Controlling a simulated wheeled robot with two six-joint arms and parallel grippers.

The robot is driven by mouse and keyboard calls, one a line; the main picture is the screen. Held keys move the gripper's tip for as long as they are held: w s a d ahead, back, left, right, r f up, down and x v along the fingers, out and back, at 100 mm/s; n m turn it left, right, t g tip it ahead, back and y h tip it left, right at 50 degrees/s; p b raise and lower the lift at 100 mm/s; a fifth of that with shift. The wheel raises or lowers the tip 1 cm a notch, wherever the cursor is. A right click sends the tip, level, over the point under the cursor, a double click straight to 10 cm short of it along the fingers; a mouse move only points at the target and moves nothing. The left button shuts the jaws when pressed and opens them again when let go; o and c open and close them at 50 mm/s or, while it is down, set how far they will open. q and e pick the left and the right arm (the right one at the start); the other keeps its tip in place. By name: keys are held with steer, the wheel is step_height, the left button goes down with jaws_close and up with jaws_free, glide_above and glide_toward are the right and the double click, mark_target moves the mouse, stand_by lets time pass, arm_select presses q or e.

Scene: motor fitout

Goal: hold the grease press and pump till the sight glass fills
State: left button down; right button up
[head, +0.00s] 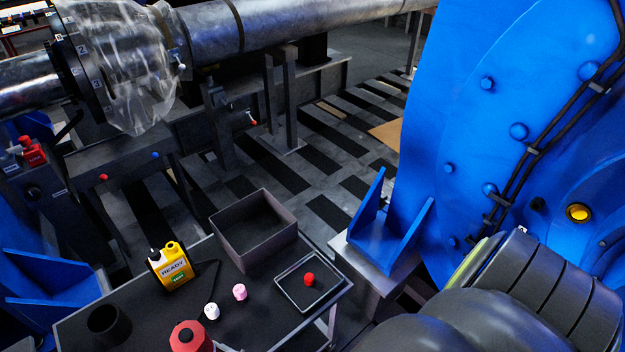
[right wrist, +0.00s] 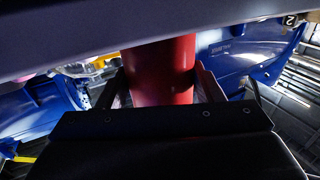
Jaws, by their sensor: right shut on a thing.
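My right gripper (right wrist: 161,88) is shut on a red cylinder (right wrist: 160,65), which shows between its two dark fingers in the right wrist view. I take it for the grease press; its ends are hidden. In the head view my right arm fills the bottom right corner and hides the gripper and the red cylinder. A yellow round fitting (head: 578,212) sits on the big blue housing (head: 470,110). I cannot tell whether it is the sight glass, and no fill level can be read. My left gripper is not in view.

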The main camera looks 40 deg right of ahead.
steer(key=o, duration=1.4)
steer(key=v, duration=1.2)
